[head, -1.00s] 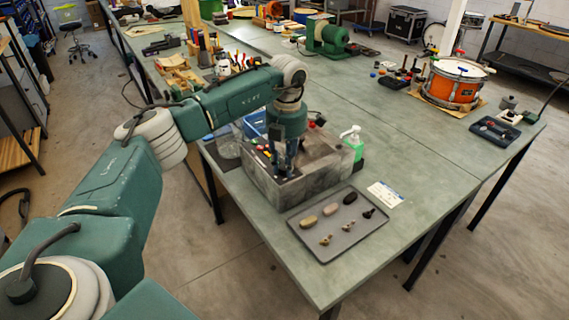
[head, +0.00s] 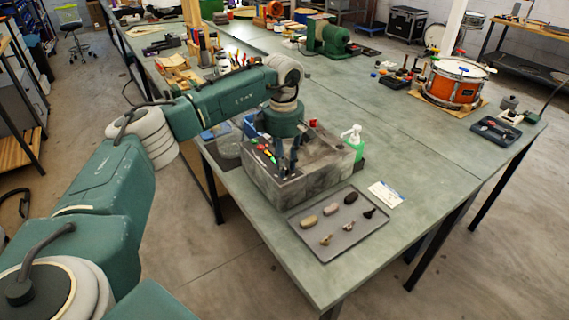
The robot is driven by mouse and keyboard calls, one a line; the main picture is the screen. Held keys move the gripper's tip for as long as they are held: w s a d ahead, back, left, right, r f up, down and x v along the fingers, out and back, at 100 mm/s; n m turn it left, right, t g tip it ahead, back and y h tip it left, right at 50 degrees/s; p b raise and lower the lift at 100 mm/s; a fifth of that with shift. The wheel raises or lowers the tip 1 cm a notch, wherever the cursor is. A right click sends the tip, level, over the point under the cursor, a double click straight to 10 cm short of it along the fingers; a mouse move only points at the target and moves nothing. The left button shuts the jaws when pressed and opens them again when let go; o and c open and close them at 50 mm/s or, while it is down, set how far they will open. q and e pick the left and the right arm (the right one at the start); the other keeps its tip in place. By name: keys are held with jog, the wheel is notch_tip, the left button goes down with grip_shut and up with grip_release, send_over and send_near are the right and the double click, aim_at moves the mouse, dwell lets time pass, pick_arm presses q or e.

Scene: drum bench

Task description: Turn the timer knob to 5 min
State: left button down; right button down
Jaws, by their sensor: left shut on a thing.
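A grey box-shaped unit (head: 325,172) stands near the table's front left corner, with small coloured parts (head: 266,152) on its left side. My left gripper (head: 286,169) points down at the unit's top left, its dark fingers low against it. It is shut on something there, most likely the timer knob. The knob itself is hidden by the fingers or too small to make out, and its setting cannot be read. My right gripper is not in view.
A grey tray (head: 345,240) with several small stones and metal parts lies in front of the unit. A green pump bottle (head: 354,145) and a white card (head: 385,194) are to the right. An orange drum (head: 452,85) stands far right. The table's middle is clear.

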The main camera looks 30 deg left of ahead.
pick_arm(q)
jog(key=shift+m, duration=1.2)
jog(key=c, duration=1.5)
grip_release()
jog(key=shift+o, duration=0.2)
notch_tip(320, 180, up, 12)
jog(key=shift+s, duration=0.3)
jog(key=shift+f, duration=0.1)
